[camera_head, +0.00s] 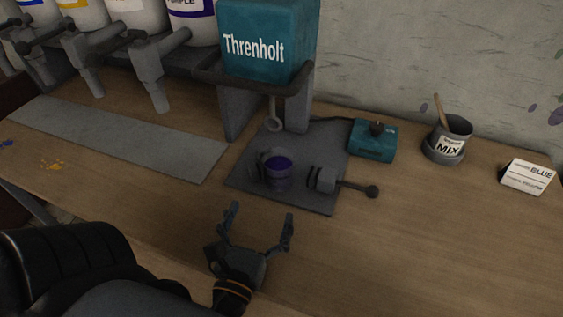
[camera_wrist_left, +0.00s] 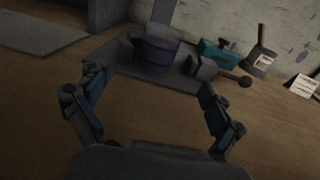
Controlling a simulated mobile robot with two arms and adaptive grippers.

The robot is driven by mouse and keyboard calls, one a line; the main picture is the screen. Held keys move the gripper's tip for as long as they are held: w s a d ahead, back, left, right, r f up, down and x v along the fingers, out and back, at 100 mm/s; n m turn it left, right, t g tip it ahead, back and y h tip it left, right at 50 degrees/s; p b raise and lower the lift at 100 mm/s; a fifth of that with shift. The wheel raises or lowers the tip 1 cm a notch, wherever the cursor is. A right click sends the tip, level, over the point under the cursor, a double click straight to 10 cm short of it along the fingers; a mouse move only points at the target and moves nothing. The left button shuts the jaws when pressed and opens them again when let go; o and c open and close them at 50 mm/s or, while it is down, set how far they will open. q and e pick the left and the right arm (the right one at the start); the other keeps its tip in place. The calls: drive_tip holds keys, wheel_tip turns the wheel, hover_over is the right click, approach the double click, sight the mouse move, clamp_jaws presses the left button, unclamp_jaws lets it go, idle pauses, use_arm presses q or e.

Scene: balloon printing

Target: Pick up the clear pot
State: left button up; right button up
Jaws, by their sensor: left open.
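The clear pot (camera_head: 278,174) stands upright on a dark base plate and holds something purple. It sits between the grey jaws of a small clamp (camera_head: 322,179), under the teal Threnholt machine (camera_head: 266,42). I cannot tell whether the clamp jaws touch it. My left gripper (camera_head: 260,225) is open and empty, in front of the plate, with its fingers pointing toward the pot. In the left wrist view the pot (camera_wrist_left: 154,52) shows ahead, beyond and between the open fingertips. My right gripper is not in view.
The clamp's handle sticks out to the right of the pot. A teal box with a dark knob (camera_head: 373,140), a MIX cup (camera_head: 447,140) and a white card (camera_head: 526,176) stand to the right. Paint dispensers (camera_head: 150,75) line the back left above a grey strip (camera_head: 120,138). The front right tabletop is clear.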

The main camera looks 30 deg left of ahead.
sight(274, 178)
use_arm(q)
drive_tip(key=p+x, duration=0.2)
drive_tip(key=x, duration=0.5)
drive_tip(key=shift+r, duration=0.15)
drive_tip(key=shift+p+x, duration=0.35)
drive_tip(key=shift+x, duration=0.55)
drive_tip(key=p+x, duration=0.1)
drive_tip(key=x, duration=0.2)
drive_tip(key=shift+w+a, duration=0.1)
drive_tip(key=shift+w, duration=0.25)
drive_tip(key=shift+w+a, duration=0.1)
drive_tip(key=shift+w, duration=0.2)
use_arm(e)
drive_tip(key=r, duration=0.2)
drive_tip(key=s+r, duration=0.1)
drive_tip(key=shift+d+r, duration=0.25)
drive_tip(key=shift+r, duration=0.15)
use_arm(q)
drive_tip(key=shift+s, duration=0.1)
drive_tip(key=shift+c, duration=0.5)
